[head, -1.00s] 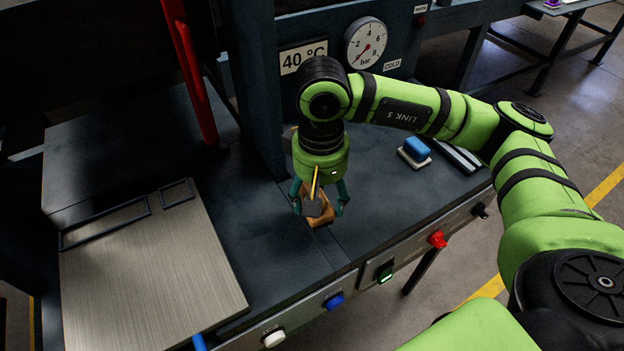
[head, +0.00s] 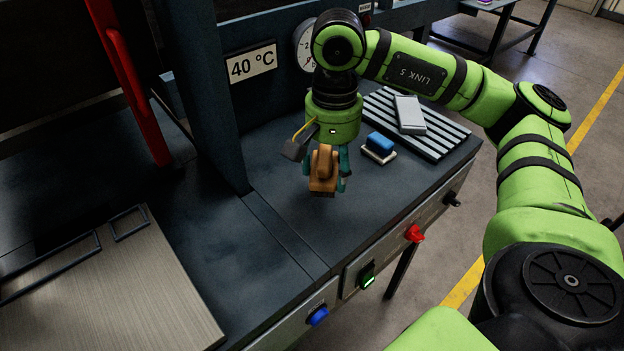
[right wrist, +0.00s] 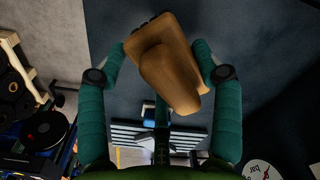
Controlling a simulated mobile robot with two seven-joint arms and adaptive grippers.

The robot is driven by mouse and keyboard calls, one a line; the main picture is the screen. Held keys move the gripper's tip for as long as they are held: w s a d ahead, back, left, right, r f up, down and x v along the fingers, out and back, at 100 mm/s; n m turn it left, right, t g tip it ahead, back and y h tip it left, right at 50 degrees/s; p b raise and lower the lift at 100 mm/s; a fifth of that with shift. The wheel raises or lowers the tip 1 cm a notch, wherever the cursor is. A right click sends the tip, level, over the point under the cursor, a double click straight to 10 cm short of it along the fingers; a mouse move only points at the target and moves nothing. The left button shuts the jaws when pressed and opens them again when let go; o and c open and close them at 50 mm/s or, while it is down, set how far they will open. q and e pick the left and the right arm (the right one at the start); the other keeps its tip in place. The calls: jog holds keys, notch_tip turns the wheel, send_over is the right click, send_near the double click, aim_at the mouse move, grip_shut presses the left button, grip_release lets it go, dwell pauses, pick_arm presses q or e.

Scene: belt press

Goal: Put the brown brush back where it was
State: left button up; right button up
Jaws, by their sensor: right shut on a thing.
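The brown brush (head: 323,170) has a wooden block and a rounded handle, with dark bristles just showing at its lower edge. My right gripper (head: 326,182) is shut on it and holds it over the right part of the dark bench top; the height of the gap is hard to tell. In the right wrist view the brush (right wrist: 165,65) sits tilted between the two teal fingers (right wrist: 160,62). My left gripper is not in view.
A blue-topped block with a pale base (head: 380,146) stands close right of the brush. Behind it is a ribbed rack (head: 440,135) bearing a pale grey block (head: 409,114). A red bar (head: 135,85) and a metal plate (head: 120,300) are at left. Buttons line the front edge.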

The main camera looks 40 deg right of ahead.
aim_at(312, 166)
jog(key=shift+w+a+f+p, duration=0.3)
jog(key=shift+w+a+f, duration=0.4)
jog(key=shift+w+a, duration=0.3)
jog(key=shift+w+a+f, duration=0.1)
jog(key=shift+w+f, duration=0.05)
jog(key=shift+f, duration=0.4)
notch_tip(312, 166, down, 3)
jog(key=shift+f+p, duration=0.1)
jog(key=shift+p, duration=0.75)
jog(key=shift+f+b, duration=0.35)
jog(key=shift+b, duration=0.05)
jog(key=o, duration=1.1)
jog(key=shift+r, duration=0.1)
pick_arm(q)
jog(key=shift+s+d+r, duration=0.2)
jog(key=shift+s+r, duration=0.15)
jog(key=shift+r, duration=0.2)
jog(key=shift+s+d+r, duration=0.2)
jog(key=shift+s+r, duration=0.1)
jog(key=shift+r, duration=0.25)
